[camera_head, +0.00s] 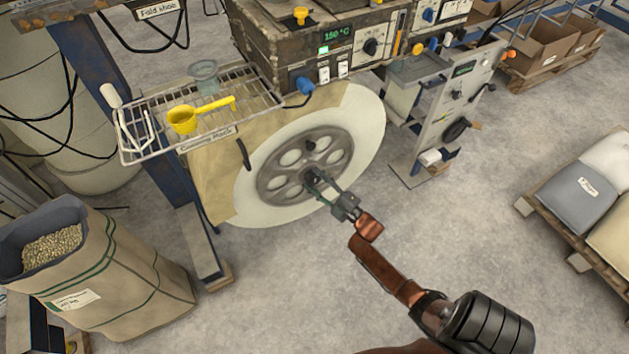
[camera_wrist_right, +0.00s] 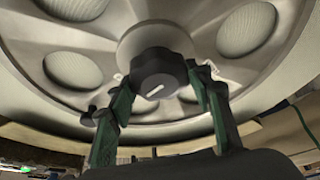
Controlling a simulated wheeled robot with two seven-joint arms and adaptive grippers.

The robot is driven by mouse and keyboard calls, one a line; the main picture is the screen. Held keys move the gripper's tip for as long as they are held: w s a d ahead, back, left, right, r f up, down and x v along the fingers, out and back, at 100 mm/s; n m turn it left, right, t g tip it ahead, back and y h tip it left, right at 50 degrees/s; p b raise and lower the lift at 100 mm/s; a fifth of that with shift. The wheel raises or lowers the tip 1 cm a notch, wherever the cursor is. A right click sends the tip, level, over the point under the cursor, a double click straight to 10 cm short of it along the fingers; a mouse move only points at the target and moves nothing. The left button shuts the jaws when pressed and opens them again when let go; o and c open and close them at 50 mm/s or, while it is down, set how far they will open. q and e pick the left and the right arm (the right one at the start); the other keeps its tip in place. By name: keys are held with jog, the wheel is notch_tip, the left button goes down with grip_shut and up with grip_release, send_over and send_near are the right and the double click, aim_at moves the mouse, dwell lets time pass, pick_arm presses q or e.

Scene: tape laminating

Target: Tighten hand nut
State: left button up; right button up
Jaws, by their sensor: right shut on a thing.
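The hand nut (camera_wrist_right: 158,76) is a dark knob with a white mark on its face, at the hub of the wheel-like reel (camera_head: 333,118). In the right wrist view it sits between the two green fingers of my right gripper (camera_wrist_right: 160,88). In the head view my right gripper (camera_head: 313,178) reaches in from the lower right to the reel's hub, and its fingertips hide most of the nut. The gripper is shut on the nut. The reel's spoked grey hub also fills the top of the wrist view (camera_wrist_right: 105,38). My left gripper is not in view.
A wire cooling rack (camera_head: 262,98) with a yellow scoop (camera_head: 183,120) juts out above the reel on the left. The machine box (camera_head: 290,50) stands over it. A grey control panel (camera_head: 440,118) is to the right. A sack of pellets (camera_head: 120,270) stands lower left. Open floor lies in front.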

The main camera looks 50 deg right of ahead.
jog(key=shift+d, duration=0.1)
jog(key=o, duration=1.2)
jog(key=s+f, duration=0.2)
jog(key=s, duration=0.9)
jog(key=shift+s+d, duration=0.15)
jog(key=shift+s, duration=0.25)
jog(key=shift+f, duration=0.1)
